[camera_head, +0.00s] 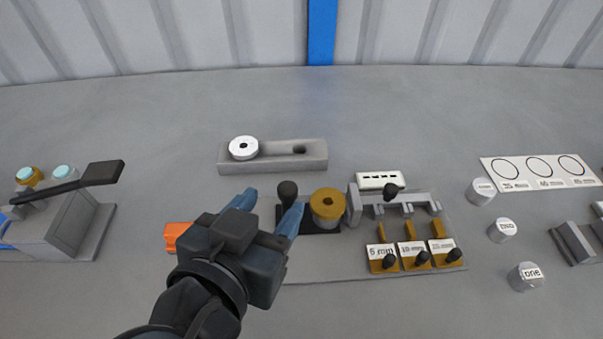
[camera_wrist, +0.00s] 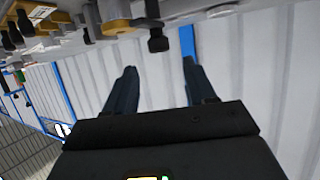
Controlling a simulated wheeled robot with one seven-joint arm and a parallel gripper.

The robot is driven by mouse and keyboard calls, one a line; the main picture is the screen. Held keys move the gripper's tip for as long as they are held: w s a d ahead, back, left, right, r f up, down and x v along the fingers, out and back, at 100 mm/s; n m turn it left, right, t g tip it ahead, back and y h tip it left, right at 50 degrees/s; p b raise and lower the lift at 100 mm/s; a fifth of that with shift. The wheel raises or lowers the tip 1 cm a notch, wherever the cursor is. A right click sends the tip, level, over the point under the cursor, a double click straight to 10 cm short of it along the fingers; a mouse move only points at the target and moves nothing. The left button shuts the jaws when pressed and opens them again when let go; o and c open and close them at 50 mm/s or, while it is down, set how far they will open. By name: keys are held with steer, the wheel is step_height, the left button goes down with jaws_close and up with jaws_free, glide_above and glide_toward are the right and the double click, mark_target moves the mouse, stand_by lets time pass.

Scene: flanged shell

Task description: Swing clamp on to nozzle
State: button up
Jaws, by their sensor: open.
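A brass-coloured flanged spool (camera_head: 327,205), which looks like the nozzle, stands on a dark base (camera_head: 318,228) on the grey plate. A black knob (camera_head: 287,189) stands just left of it, perhaps the clamp's handle; the clamp's arm cannot be made out. My gripper (camera_head: 271,206) is open with blue fingers, and its right fingertip appears close to the knob and left of the spool. In the wrist view the fingers (camera_wrist: 160,68) are apart with nothing between them. A black knob (camera_wrist: 157,40) shows above the fingertips there, and the brass spool (camera_wrist: 115,14) lies at the top.
An orange block (camera_head: 177,236) is partly hidden by my gripper. Right of the spool stand a grey rack (camera_head: 412,198) and several labelled brass blocks with black knobs. A grey slotted block (camera_head: 274,161) with a white disc lies behind. A lever device (camera_head: 70,225) stands far left.

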mark_target(287, 189)
steer(key=x, duration=0.9)
steer(key=shift+s+f+p, duration=0.1)
steer(key=shift+f+p, duration=0.05)
steer(key=shift+p, duration=0.15)
steer(key=c, duration=1)
steer(key=shift+o, duration=0.2)
